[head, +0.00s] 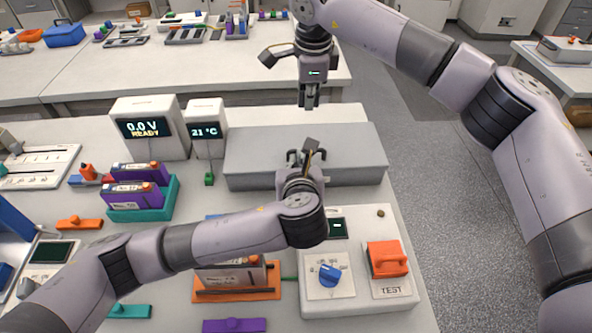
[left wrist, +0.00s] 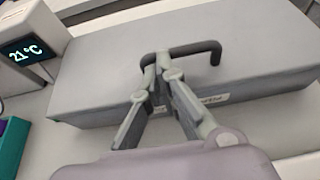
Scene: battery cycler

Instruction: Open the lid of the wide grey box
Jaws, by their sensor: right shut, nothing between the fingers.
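The wide grey box (head: 350,150) lies across the middle of the table with its flat lid down, and it fills much of the left wrist view (left wrist: 110,60). A dark bar handle (left wrist: 195,48) stands up near the box's front edge. My left gripper (head: 308,155) is over the front of the box at this handle. In the left wrist view its fingertips (left wrist: 156,68) come close together at the handle's left end. Whether they grip the bar is unclear. My right gripper (head: 309,104) is shut and empty, pointing down above the back of the box.
A voltage display (head: 148,128) and a temperature display (head: 206,127) stand left of the box. In front are a panel with a blue knob (head: 330,274) and an orange switch (head: 387,258). A teal holder (head: 143,212) with battery packs stands at left. The floor right of the table is clear.

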